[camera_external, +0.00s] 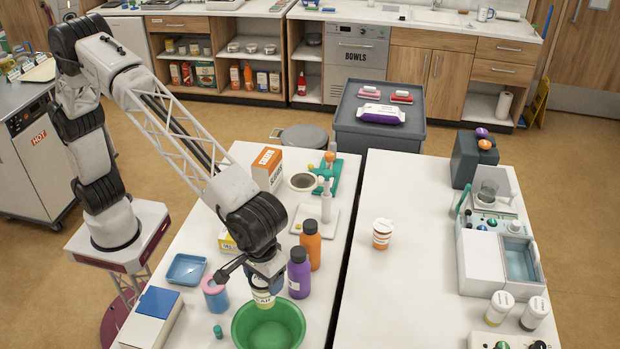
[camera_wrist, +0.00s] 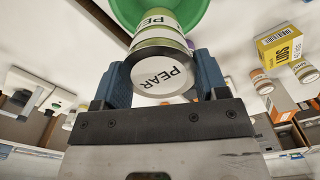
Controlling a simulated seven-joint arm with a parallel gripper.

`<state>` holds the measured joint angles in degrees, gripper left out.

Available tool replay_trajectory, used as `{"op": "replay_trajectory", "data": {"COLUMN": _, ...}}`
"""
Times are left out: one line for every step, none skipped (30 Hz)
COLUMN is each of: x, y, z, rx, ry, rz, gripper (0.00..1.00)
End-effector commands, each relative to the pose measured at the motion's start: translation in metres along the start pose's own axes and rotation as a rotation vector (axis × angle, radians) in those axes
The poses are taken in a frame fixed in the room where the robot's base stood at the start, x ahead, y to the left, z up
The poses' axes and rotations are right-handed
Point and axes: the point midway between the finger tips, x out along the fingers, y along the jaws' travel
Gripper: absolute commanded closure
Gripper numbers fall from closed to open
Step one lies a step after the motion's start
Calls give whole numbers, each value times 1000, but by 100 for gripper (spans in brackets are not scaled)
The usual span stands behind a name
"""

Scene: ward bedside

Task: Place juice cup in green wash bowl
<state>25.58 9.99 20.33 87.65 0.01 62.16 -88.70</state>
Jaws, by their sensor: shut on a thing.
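The juice cup (camera_external: 263,297), with a white lid marked PEAR, is in my gripper (camera_external: 264,287). In the wrist view the blue fingers of my gripper (camera_wrist: 162,65) are shut on both sides of the cup (camera_wrist: 160,76), and its lid faces the camera. The green wash bowl (camera_external: 283,326) stands near the front of the left table. The cup is over the back part of the bowl; I cannot tell whether it touches the bowl. The bowl (camera_wrist: 196,10) also shows in the wrist view, beyond the cup. Its inside is partly hidden.
A purple bottle (camera_external: 299,273) and an orange bottle (camera_external: 310,245) stand close behind the bowl to the right. A pink-and-blue cup (camera_external: 215,296) and a small green item (camera_external: 218,332) are to its left. Another lidded cup (camera_external: 382,234) stands on the mostly clear right table (camera_external: 400,300).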

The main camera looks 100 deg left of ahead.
Motion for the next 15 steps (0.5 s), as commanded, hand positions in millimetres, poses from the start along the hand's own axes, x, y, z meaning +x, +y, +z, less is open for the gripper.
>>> {"op": "replay_trajectory", "data": {"x": 12, "y": 0, "z": 1, "rx": 1, "ry": 0, "rz": -2, "gripper": 62}}
{"op": "replay_trajectory", "data": {"x": 19, "y": 0, "z": 1, "rx": 1, "ry": 0, "rz": -1, "gripper": 62}}
{"op": "replay_trajectory", "data": {"x": 27, "y": 0, "z": 1, "rx": 1, "ry": 0, "rz": -1, "gripper": 62}}
{"op": "replay_trajectory", "data": {"x": 34, "y": 0, "z": 1, "rx": 1, "ry": 0, "rz": -2, "gripper": 62}}
{"op": "replay_trajectory", "data": {"x": 41, "y": 0, "z": 0, "rx": 1, "ry": 0, "rz": -1, "gripper": 62}}
{"op": "replay_trajectory", "data": {"x": 49, "y": 0, "z": 0, "rx": 1, "ry": 0, "rz": -1, "gripper": 62}}
{"op": "replay_trajectory", "data": {"x": 54, "y": 0, "z": 0, "rx": 1, "ry": 0, "rz": -1, "gripper": 62}}
{"op": "replay_trajectory", "data": {"x": 59, "y": 0, "z": 0, "rx": 1, "ry": 0, "rz": 0, "gripper": 62}}
{"op": "replay_trajectory", "data": {"x": 65, "y": 0, "z": 0, "rx": 1, "ry": 0, "rz": 1, "gripper": 62}}
{"op": "replay_trajectory", "data": {"x": 69, "y": 0, "z": 0, "rx": 1, "ry": 0, "rz": 1, "gripper": 62}}
{"op": "replay_trajectory", "data": {"x": 72, "y": 0, "z": 0, "rx": 1, "ry": 0, "rz": 1, "gripper": 62}}
{"op": "replay_trajectory", "data": {"x": 75, "y": 0, "z": 0, "rx": 1, "ry": 0, "rz": 1, "gripper": 62}}
{"op": "replay_trajectory", "data": {"x": 77, "y": 0, "z": 0, "rx": 1, "ry": 0, "rz": 1, "gripper": 62}}
{"op": "replay_trajectory", "data": {"x": 79, "y": 0, "z": 0, "rx": 1, "ry": 0, "rz": 2, "gripper": 62}}
{"op": "replay_trajectory", "data": {"x": 80, "y": 0, "z": 0, "rx": 1, "ry": 0, "rz": 2, "gripper": 62}}
